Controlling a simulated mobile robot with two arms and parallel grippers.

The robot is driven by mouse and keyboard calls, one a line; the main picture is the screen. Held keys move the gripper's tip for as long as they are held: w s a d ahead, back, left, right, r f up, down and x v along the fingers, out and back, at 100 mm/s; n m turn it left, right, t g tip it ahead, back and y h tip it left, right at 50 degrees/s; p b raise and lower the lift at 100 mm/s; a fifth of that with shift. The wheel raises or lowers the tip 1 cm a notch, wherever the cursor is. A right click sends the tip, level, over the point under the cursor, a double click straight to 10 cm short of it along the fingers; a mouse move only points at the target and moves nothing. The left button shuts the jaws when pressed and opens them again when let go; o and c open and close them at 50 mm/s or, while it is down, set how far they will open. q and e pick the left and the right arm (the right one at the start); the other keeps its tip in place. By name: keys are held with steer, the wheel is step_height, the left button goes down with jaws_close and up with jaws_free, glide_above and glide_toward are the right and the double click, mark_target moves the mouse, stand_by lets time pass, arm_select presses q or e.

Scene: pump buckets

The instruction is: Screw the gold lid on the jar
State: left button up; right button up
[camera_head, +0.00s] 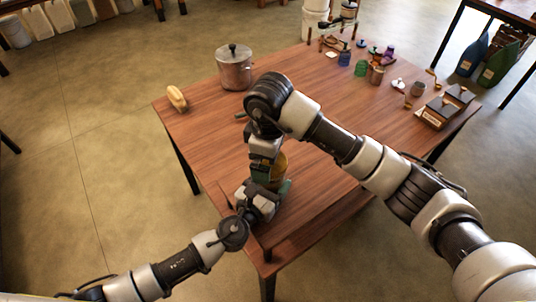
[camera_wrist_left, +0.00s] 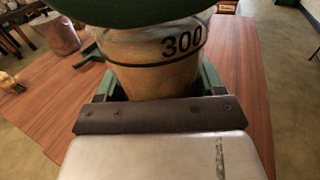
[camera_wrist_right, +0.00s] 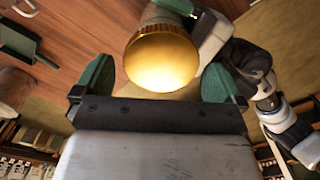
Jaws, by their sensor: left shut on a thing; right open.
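The glass jar (camera_wrist_left: 150,75), marked 300 and holding something amber, stands at the near end of the table. My left gripper (camera_wrist_left: 155,88) is shut around its side. In the head view the jar (camera_head: 279,166) is mostly hidden by my arms. The gold lid (camera_wrist_right: 161,58) sits at the jar's top in the right wrist view, seen from above. My right gripper (camera_wrist_right: 160,75) is over it, open, with one green finger on each side of the lid. A dark green finger covers the jar's top in the left wrist view, so whether the lid is seated cannot be told.
The wooden table (camera_head: 205,140) has free room left of my arms. A metal pot (camera_head: 235,68) and a tan object (camera_head: 176,98) stand toward the far left. Several small bottles (camera_head: 361,67) and a box with dark tops (camera_head: 446,107) fill the far right side.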

step_height(320, 180, up, 4)
steer(key=shift+w+r, duration=0.1)
steer(key=shift+r, duration=0.1)
steer(key=shift+c, duration=0.2)
